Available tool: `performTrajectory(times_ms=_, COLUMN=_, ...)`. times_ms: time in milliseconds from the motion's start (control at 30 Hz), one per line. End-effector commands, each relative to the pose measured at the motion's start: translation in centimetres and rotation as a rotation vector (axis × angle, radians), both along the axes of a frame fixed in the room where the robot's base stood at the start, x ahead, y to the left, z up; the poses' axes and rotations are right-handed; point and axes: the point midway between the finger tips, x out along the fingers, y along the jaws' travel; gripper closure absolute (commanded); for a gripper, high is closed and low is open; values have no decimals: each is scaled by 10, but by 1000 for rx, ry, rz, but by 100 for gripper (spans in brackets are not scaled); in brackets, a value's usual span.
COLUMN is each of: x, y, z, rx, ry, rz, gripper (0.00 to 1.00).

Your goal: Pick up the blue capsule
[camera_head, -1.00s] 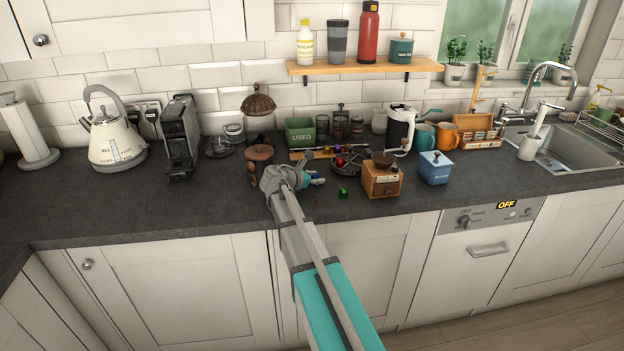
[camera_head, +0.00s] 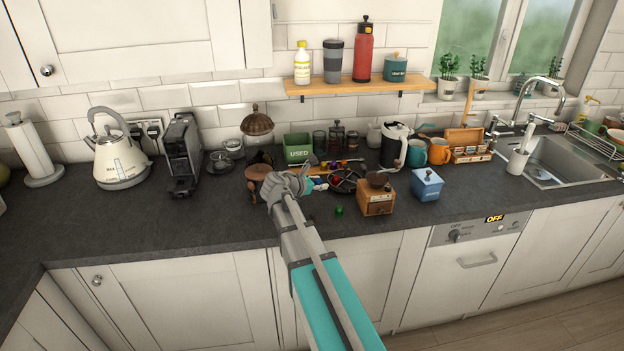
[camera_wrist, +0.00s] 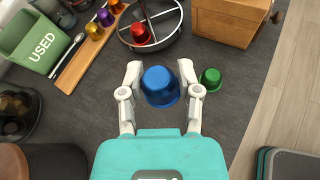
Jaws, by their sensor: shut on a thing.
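The blue capsule (camera_wrist: 160,86) is between the two pale fingers of my gripper (camera_wrist: 160,84) in the wrist view. The fingers are shut on its sides. It looks clearly larger than the green capsule (camera_wrist: 211,78) to its right, so it appears held above the slate worktop. In the head view, my gripper (camera_head: 314,183) is over the worktop, left of the wooden grinder, and the capsule is small and hard to make out there.
A round wire holder (camera_wrist: 128,42) with a red capsule (camera_wrist: 140,33) stands beyond my gripper. A wooden board (camera_wrist: 72,78) bears more capsules, beside the green USED bin (camera_head: 298,149). The wooden grinder (camera_head: 374,202) is to the right.

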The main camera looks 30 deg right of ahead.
Motion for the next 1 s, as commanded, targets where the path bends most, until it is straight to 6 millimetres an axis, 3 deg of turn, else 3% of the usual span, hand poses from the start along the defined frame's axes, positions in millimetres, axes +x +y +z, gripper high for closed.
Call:
performTrajectory(times_ms=33, x=-19, y=2, z=10, rx=0, ry=0, rz=-1, gripper=72)
performTrajectory(times_ms=100, x=-33, y=4, z=15, rx=0, ry=0, rz=0, gripper=72)
performTrajectory(times_ms=400, x=-72, y=9, z=32, rx=0, ry=0, rz=0, gripper=72)
performTrajectory(times_ms=1000, x=-82, y=10, z=35, rx=0, ry=0, rz=0, gripper=72)
